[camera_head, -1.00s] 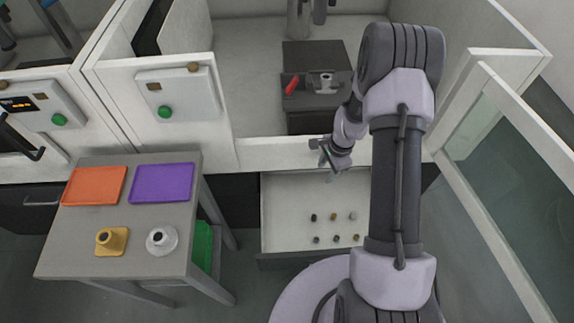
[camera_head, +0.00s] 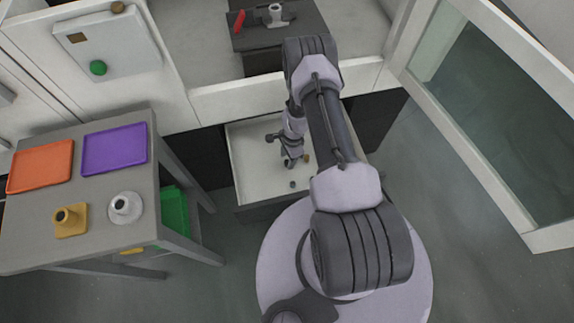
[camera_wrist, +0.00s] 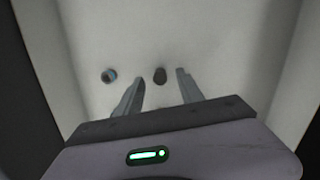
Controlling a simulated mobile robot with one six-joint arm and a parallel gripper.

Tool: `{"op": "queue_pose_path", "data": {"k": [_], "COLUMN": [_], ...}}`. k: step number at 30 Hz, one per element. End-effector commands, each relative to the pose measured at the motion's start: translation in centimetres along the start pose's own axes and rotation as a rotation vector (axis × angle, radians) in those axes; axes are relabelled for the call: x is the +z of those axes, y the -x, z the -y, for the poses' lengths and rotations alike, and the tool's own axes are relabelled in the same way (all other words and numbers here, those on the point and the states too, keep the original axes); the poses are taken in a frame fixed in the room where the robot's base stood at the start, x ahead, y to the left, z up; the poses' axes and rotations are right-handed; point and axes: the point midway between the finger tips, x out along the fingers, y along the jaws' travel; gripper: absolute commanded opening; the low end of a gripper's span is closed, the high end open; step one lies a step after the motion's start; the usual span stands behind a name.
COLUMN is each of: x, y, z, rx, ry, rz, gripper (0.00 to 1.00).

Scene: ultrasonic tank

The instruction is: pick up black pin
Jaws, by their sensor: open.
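A dark, near-black pin (camera_wrist: 160,75) stands on the pale drawer floor in the wrist view, between the tips of my gripper's two fingers and apart from both. My gripper (camera_head: 289,162) is open and empty, pointing down into the open drawer (camera_head: 246,165) in the head view. A second pin (camera_wrist: 109,75), dark with a bluish-grey top, stands left of the left finger in the wrist view. In the head view a small dark pin (camera_head: 292,184) shows below the gripper and a brownish pin (camera_head: 306,158) to its right. My arm hides the other pins.
Drawer walls enclose the gripper. A grey side table (camera_head: 100,230) at left carries an orange tray (camera_head: 40,166), a purple tray (camera_head: 114,149), a yellow fixture (camera_head: 70,220) and a white fixture (camera_head: 125,208). A glass panel (camera_head: 490,90) stands open at right.

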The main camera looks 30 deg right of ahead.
Motion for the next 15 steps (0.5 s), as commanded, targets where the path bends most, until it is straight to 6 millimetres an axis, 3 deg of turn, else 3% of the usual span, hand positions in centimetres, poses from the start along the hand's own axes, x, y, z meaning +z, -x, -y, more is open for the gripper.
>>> {"op": "queue_pose_path", "data": {"k": [1,3,9,15], "x": [-0.1,-0.1,0.0,0.0], "y": [-1.9,-2.8,-2.5,-2.5], "z": [-0.1,-0.1,-0.1,-0.1], "rx": [0.002,0.001,0.001,0.001], "ry": [0.001,0.001,0.001,0.001], "rz": [0.001,0.0,0.0,0.0], "gripper": [0.45,0.45,0.45,0.05]}}
